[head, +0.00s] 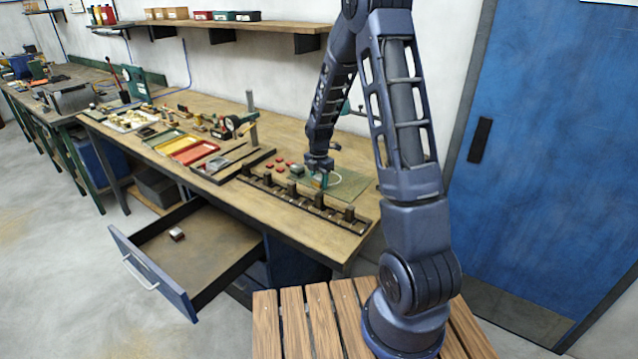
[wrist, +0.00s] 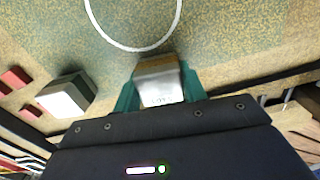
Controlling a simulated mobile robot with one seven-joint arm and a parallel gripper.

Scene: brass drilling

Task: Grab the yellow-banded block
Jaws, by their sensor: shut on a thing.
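My gripper (head: 319,182) is low over the green mat (head: 350,185) at the near right of the workbench. In the wrist view its teal fingers (wrist: 158,88) are shut on a grey metal block (wrist: 160,82) with small marks on its face. Another small block (head: 177,234) lies in the open drawer.
A white ring (wrist: 135,45) is marked on the mat just beyond the held block. Small red blocks (head: 281,163) lie to the left. A dark rack with upright posts (head: 300,197) runs along the bench's front. The open drawer (head: 200,245) sticks out below.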

